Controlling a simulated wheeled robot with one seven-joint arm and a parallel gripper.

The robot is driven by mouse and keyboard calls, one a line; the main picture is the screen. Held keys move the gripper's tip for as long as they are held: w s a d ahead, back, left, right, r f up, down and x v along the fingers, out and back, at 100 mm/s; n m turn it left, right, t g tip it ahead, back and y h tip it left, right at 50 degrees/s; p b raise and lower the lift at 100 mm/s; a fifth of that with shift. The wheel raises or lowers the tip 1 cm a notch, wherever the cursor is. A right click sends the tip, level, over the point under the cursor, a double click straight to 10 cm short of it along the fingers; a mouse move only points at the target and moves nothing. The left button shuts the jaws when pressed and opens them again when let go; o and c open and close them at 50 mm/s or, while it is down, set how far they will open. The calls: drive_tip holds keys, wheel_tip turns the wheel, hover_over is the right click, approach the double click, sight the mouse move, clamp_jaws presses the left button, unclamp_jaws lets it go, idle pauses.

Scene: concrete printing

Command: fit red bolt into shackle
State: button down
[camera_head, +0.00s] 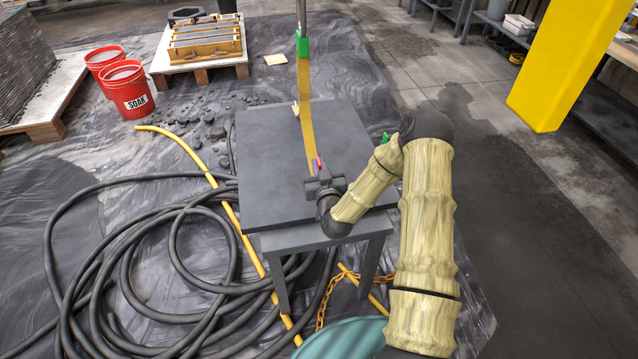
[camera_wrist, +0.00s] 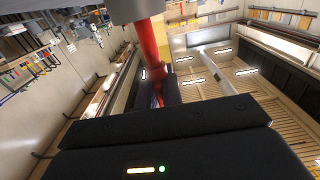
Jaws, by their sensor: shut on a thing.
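A red bolt (camera_wrist: 153,45) runs up from my gripper's dark fingers (camera_wrist: 165,92) in the wrist view. It also shows as a small red streak in the head view (camera_head: 319,163). Its upper end meets a grey rounded part (camera_wrist: 145,9) at the top edge, which may be the shackle. I cannot tell whether the bolt is in it or only against it. My gripper (camera_head: 316,174) is shut on the bolt, above the grey table (camera_head: 270,195). A yellow strap (camera_head: 305,110) hangs down to the gripper, and its lower end is hard to make out.
A green block (camera_head: 302,44) sits at the strap's top. Coiled black hose (camera_head: 130,265), a yellow hose (camera_head: 230,210) and an orange chain (camera_head: 332,295) lie around the table. Red buckets (camera_head: 128,88) and a pallet (camera_head: 200,65) stand behind left. A yellow post (camera_head: 560,65) is at right.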

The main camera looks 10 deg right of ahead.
drive_tip(key=shift+f+b, duration=1.35)
drive_tip(key=shift+f, duration=0.45)
idle(0.4)
drive_tip(key=m+h, duration=0.1)
drive_tip(key=h, duration=0.1)
drive_tip(key=shift+a+r+m+h, duration=0.1)
drive_tip(key=shift+a+m+h, duration=0.05)
drive_tip(key=shift+m+h, duration=0.2)
drive_tip(key=shift+m+g+h+p, duration=0.4)
drive_tip(key=shift+m+g+h, duration=0.5)
drive_tip(key=shift+m+h, duration=1.25)
drive_tip(key=shift+n+h, duration=0.4)
